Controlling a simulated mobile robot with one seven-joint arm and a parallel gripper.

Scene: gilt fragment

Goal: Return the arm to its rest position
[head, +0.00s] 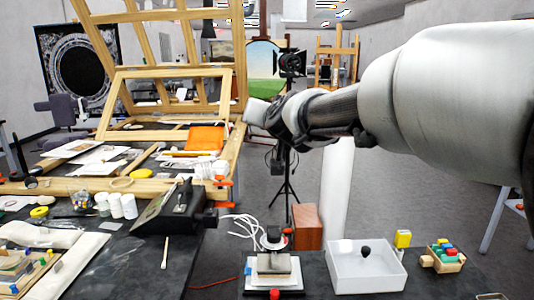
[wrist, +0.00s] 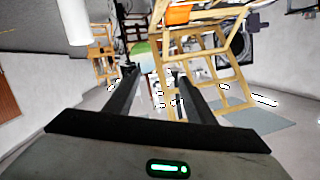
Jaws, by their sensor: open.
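My arm reaches in from the right of the head view, raised well above the tables and pointing left. My gripper (head: 262,112) is at its left end, in front of the wooden frames and holding nothing that I can see. In the wrist view my gripper (wrist: 155,78) shows two dark fingers with a clear gap between them, so it is open and empty. The wrist view is tilted and shows the room beyond the fingers.
An orange cloth (head: 205,138) lies there.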

